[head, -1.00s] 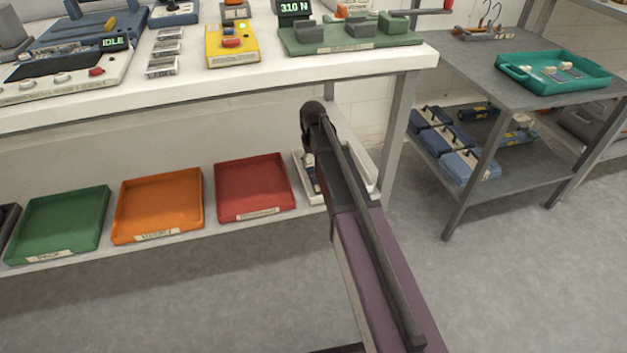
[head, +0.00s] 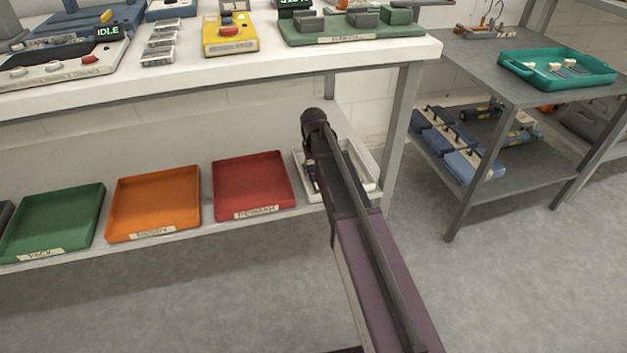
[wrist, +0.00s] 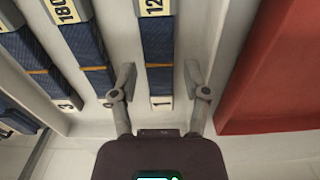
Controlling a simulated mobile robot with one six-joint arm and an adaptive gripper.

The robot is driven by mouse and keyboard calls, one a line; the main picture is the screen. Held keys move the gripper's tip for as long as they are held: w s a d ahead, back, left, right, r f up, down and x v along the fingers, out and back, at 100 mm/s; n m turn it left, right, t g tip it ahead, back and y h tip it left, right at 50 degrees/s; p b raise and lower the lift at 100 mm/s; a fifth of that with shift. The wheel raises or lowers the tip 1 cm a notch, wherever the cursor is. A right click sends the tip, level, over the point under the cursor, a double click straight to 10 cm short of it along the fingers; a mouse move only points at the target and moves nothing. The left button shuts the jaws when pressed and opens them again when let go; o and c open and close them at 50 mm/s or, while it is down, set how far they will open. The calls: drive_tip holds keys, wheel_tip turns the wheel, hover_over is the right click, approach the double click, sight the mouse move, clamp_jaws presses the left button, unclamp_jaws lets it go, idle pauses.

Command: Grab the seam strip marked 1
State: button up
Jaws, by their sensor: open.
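The seam strip marked 1 (wrist: 160,79) shows in the wrist view as a dark blue bar with an orange band. It has a pale end label "1" and a "120" label at its far end. My gripper (wrist: 159,76) is open, with one finger on each side of this strip in the picture. I cannot tell how far above it the fingertips are. In the head view my arm hides the gripper and most of the white tray (head: 367,187) on the lower shelf.
More blue strips lie to the left in the wrist view, including one marked 3 (wrist: 66,82) and one beside the left finger (wrist: 88,48). The red tray (wrist: 275,75) borders on the right. The bench top (head: 420,48) overhangs the shelf.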

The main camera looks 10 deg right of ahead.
drive_tip(key=shift+f+b, duration=0.45)
drive_tip(key=shift+f, duration=0.25)
clamp_jaws()
